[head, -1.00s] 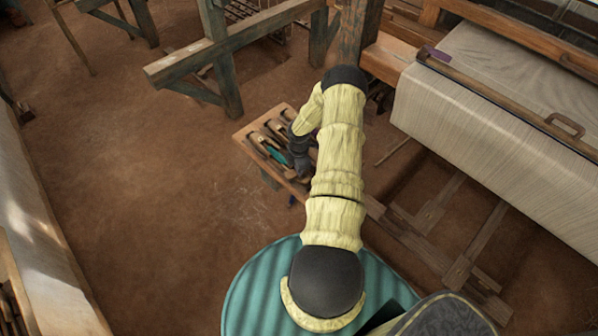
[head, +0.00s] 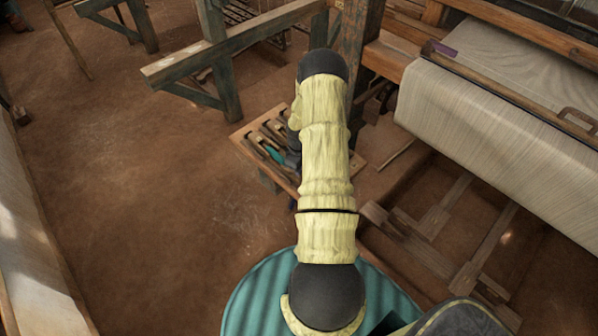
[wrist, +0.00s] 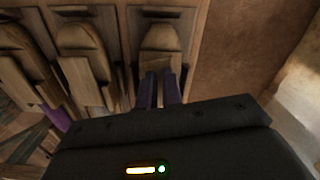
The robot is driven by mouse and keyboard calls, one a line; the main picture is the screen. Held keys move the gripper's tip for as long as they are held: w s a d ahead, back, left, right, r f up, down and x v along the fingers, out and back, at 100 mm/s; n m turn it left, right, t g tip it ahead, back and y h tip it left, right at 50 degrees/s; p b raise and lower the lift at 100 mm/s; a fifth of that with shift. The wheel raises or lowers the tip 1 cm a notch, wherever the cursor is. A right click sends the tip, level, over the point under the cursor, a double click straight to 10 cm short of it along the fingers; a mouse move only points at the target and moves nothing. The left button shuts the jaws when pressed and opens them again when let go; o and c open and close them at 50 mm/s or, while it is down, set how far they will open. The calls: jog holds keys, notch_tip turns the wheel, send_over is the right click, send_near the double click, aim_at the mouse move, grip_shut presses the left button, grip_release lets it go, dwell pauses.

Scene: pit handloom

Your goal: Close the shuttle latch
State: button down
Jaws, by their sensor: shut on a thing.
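A wooden rack (head: 240,137) with several shuttles stands low, left of my arm in the head view. In the wrist view three wooden shuttle-like pieces lie side by side: a left one (wrist: 25,55), a middle one (wrist: 82,45) and a shorter right one (wrist: 160,45). My gripper (wrist: 160,86) has its dark purple fingers at the near end of the right piece, close together and shut on it. What exactly lies between the fingertips is too dark to see. I cannot make out which part is the latch. In the head view my arm mostly hides the gripper.
A loom with pale cloth (head: 490,130) stands at the right, with wooden treadle bars (head: 440,215) below it. A wooden frame beam (head: 250,35) crosses behind the rack. A teal item (head: 275,155) lies in the rack. The earth floor (head: 130,190) to the left is clear.

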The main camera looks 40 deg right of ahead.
jog(key=shift+m+b, duration=0.55)
jog(key=shift+m, duration=1.05)
jog(key=c, duration=1.8)
grip_release()
notch_tip(320, 180, up, 17)
jog(key=shift+r+b, duration=0.2)
jog(key=shift+b, duration=0.85)
jog(key=shift+a, duration=0.1)
